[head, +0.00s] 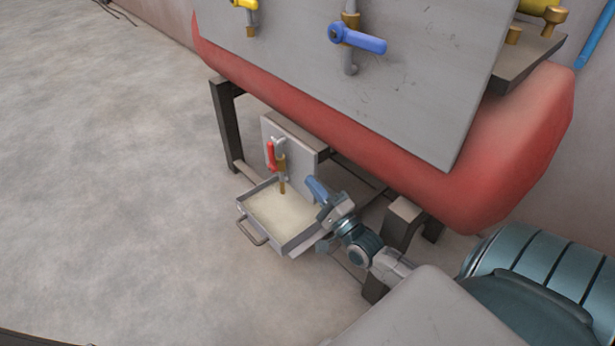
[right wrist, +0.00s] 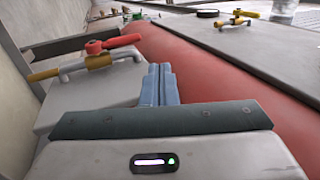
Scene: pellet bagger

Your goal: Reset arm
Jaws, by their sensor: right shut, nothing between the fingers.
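My right gripper (head: 318,189) is beside the grey panel with the red-handled valve, above the right side of the tray. In the right wrist view its blue fingers (right wrist: 159,86) are together with nothing between them. The red-handled valve (head: 271,155) is on the small grey panel (head: 298,152), its spout pointing down over the tray. The red valve handle also shows in the right wrist view (right wrist: 113,43), to the left of the fingers and apart from them. My left gripper is in neither view.
The metal tray (head: 289,248) with a pale fill has a handle at its front. A red tank (head: 350,135) on dark legs stands behind, with a grey panel carrying a blue-handled valve (head: 357,38) and a yellow-handled valve (head: 246,5). The concrete floor (head: 110,180) at left is clear.

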